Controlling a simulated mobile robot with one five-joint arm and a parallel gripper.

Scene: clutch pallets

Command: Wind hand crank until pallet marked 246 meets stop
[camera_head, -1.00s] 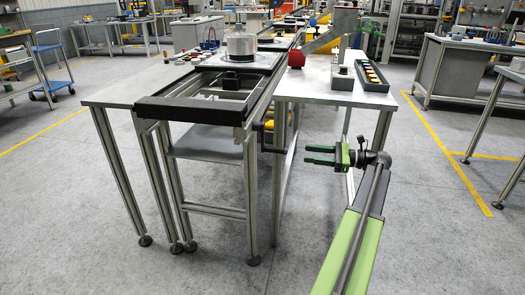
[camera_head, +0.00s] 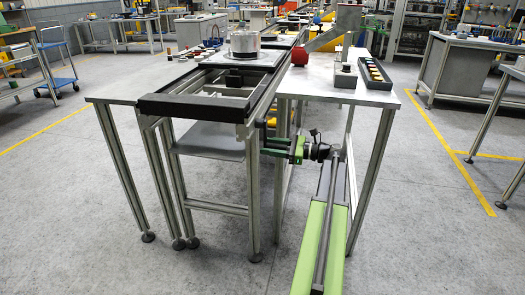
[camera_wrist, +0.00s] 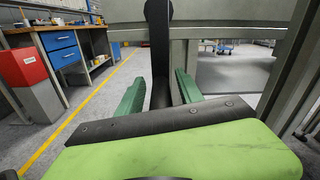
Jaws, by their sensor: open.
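In the wrist view a black bar, the hand crank (camera_wrist: 160,60), stands upright between the two green fingers of my gripper (camera_wrist: 159,88). The fingers are open, with a gap on either side of the bar. In the head view my gripper (camera_head: 278,146) is at the right side of the conveyor frame, below the tabletop, and hides most of the crank. A pallet (camera_head: 246,64) carrying a silver round housing (camera_head: 245,44) sits on the conveyor (camera_head: 207,103) beyond its black front end. No number is legible, and I cannot make out the stop.
A side table (camera_head: 345,93) right of the conveyor holds a red part (camera_head: 300,56) and a dark tray of small parts (camera_head: 374,75). Its metal leg (camera_head: 369,185) stands close to my arm. Another tabletop (camera_head: 118,92) adjoins the conveyor's left.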

